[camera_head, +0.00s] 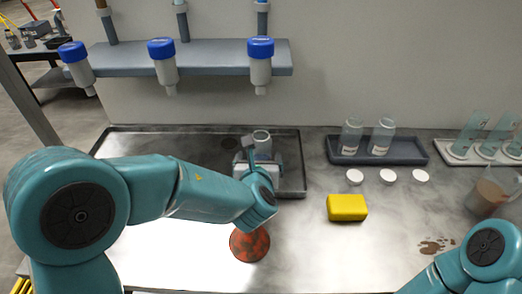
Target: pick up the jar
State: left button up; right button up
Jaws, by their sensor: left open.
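A clear glass jar (261,138) stands in the shallow metal tray (140,137) at the back of the bench. My left gripper (262,154) is open, with its fingers at either side of the jar as seen from here. The gripper hides the jar's lower part, and I cannot tell whether the fingers touch it. My right arm shows only at the lower right; its gripper is out of view.
Two more jars (352,138) stand in a dark tray (405,152), with white lids in front. A yellow block (346,207), a reddish-brown round thing (249,246) and a brown-stained beaker (488,195) stand on the bench. Blue-capped filter housings (162,65) hang from the shelf above.

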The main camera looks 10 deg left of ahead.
aim_at(260, 154)
pick_arm(q)
jog(key=p+x, duration=0.1)
jog(key=x, duration=0.5)
jog(key=shift+d+r, duration=0.1)
jog(key=shift+d, duration=0.05)
jog(key=shift+s, duration=0.1)
jog(key=c, duration=1.2)
jog(key=shift+r, duration=0.1)
jog(key=shift+r, duration=0.15)
